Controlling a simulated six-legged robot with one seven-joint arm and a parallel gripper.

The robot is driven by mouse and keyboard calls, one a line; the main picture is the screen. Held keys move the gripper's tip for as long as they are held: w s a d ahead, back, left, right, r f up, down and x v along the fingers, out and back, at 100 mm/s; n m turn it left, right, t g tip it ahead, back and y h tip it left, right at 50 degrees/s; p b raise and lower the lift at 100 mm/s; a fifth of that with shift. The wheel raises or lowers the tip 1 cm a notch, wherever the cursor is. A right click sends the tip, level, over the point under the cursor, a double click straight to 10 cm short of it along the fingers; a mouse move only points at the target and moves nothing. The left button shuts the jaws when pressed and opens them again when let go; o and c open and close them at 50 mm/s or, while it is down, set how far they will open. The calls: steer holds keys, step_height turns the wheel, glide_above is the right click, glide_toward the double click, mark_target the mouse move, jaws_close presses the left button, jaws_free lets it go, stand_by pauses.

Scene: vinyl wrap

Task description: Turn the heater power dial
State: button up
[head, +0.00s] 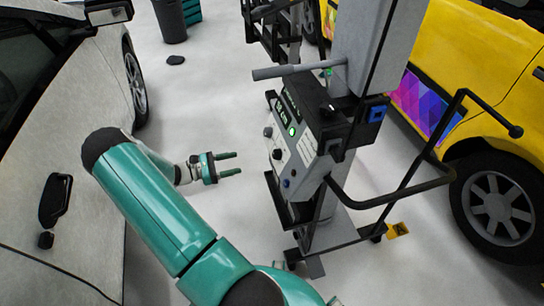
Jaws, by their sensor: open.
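The heater unit (306,142) is a grey box on a wheeled stand, right of centre in the head view. Its control panel faces left, toward my gripper, with a lit green display and a round green button (292,132). Two dark round knobs (277,154) and (268,132) sit on the panel's left part. I cannot tell from labels which one is the power dial. My gripper (237,163) is left of the panel, its two teal fingers apart and pointing at it. It is empty, with a gap to the knobs.
Black handle bars (400,195) stick out on the stand's right. A white car (70,190) stands at left and a yellow car (480,80) at right. The grey floor (225,90) between car and stand is clear.

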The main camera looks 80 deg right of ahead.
mark_target(274, 154)
steer(key=x, duration=1.4)
steer(key=shift+w+d, duration=0.1)
steer(key=shift+d, duration=0.1)
steer(key=c, duration=1)
